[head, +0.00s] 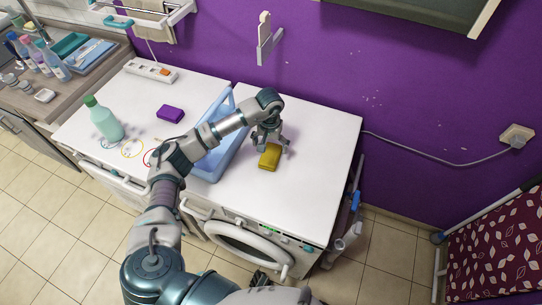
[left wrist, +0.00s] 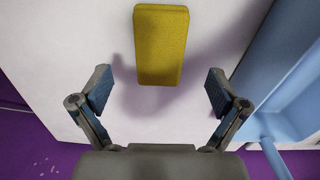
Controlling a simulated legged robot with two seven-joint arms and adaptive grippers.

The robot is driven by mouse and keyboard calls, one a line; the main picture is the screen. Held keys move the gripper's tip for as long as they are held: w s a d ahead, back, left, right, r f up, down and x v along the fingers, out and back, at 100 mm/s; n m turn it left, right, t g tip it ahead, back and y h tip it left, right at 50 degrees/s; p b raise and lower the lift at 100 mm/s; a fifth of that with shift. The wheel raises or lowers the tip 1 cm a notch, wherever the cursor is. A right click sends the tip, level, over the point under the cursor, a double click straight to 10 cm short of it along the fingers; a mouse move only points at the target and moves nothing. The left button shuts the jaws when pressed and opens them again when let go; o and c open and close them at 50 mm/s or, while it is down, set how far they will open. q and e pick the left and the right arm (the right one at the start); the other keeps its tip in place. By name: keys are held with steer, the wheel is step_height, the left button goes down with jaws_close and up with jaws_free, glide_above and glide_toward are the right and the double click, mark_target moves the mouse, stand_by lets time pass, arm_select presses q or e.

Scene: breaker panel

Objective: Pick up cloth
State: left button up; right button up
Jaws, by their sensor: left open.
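A yellow block (head: 269,157), like a folded cloth or sponge, lies on the white top (head: 310,140) of the machines. It also shows in the left wrist view (left wrist: 161,45). My left gripper (head: 270,142) is over the white top, just behind the block. In the left wrist view its two fingers (left wrist: 160,84) are spread wide with nothing between them, and the block lies beyond the fingertips, apart from them. A similar purple block (head: 171,114) lies farther left. A beige towel (head: 152,8) hangs on a wall rack. My right gripper cannot be made out.
A blue basin (head: 232,160) stands left of the yellow block, partly behind my left arm. A green bottle (head: 104,121) and coloured rings (head: 131,148) are at the left. A power strip (head: 151,71) lies near the wall. The white top right of the block is clear.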

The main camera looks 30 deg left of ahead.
mark_target(270, 154)
arm_select(q)
steer(key=shift+a+f, duration=0.15)
steer(key=shift+f, duration=0.5)
steer(key=f, duration=0.4)
steer(key=shift+w+f, duration=0.25)
steer(key=shift+f, duration=0.15)
steer(key=c, duration=1.1)
